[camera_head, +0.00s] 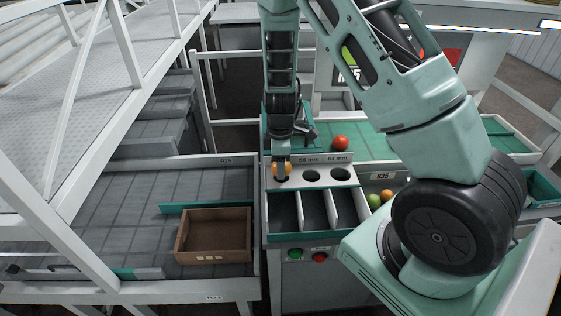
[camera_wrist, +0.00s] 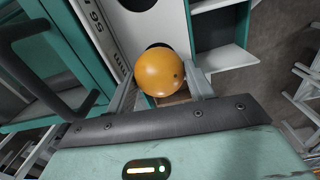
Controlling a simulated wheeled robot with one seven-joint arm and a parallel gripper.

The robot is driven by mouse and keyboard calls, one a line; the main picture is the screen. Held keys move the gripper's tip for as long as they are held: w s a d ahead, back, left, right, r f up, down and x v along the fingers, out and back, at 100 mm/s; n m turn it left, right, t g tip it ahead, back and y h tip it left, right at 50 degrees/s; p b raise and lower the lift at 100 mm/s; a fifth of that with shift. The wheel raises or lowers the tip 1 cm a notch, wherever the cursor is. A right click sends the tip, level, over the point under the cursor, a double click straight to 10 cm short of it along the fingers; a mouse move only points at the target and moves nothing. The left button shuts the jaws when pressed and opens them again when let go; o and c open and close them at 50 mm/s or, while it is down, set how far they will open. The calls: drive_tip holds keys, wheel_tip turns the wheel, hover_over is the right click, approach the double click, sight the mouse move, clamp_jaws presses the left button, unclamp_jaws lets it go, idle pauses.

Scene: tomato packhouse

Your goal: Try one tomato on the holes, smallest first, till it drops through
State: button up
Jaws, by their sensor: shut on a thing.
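My gripper (camera_head: 281,162) is shut on an orange tomato (camera_head: 281,170). The wrist view shows the tomato (camera_wrist: 160,73) between my two fingers. The light sizing plate (camera_head: 326,183) has a row of round holes. The tomato is at the left end of the row and hides the hole there. Whether it touches the plate I cannot tell. The middle hole (camera_head: 311,175) and the right hole (camera_head: 341,174) are open, with labels that seem to read 56 mm and 64 mm. A dark hole also shows behind the tomato in the wrist view.
Dark compartments (camera_head: 315,210) lie in front of the plate. A red tomato (camera_head: 341,143) sits on the green surface behind. A green tomato (camera_head: 374,201) and an orange one (camera_head: 387,195) lie to the right. A brown crate (camera_head: 214,256) stands on the left table. Green and red buttons are in front.

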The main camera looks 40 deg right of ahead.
drive_tip(key=shift+f, duration=0.4)
idle(0.4)
drive_tip(key=o, duration=0.8)
drive_tip(key=shift+w+r, duration=0.1)
idle(1.0)
drive_tip(key=shift+r+p, duration=0.65)
drive_tip(key=shift+r, duration=0.55)
drive_tip(key=shift+r+p, duration=1.6)
drive_tip(key=shift+r, duration=0.65)
